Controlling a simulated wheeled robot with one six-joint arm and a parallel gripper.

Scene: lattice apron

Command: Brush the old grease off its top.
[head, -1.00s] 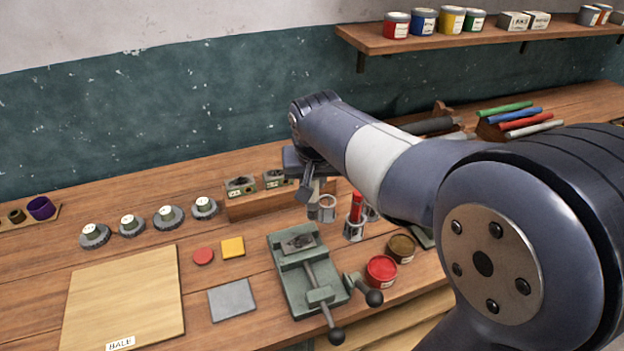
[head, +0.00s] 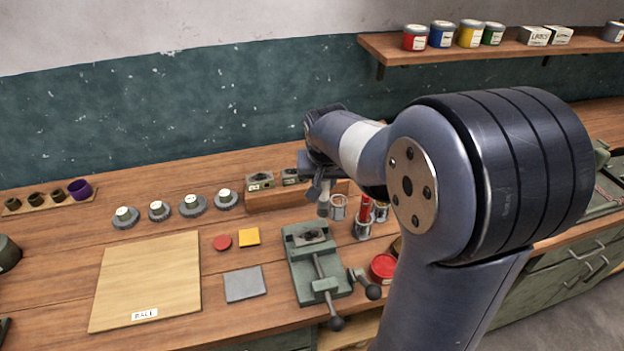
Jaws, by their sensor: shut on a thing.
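My gripper (head: 319,190) hangs over the back of the bench at the right end of the wooden block rack. It is shut on a small pale grey thing (head: 324,207), mostly hidden; I cannot tell what it is. This stands close beside an empty-looking metal ring holder (head: 339,208); I cannot tell if they touch. A green vise (head: 303,266) sits in front, with a grey metal block (head: 311,236) in its jaws. The block's top has a dark area; I cannot tell whether that is grease. A second metal block (head: 260,181) stands on the wooden rack (head: 275,200).
A red tool (head: 366,210) stands in another ring holder. A red tin (head: 382,268) is right of the vise. My arm covers the right side. A wooden board (head: 148,280), grey plate (head: 245,284), yellow square (head: 249,237), red disc (head: 222,242) and several gears (head: 193,205) lie left.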

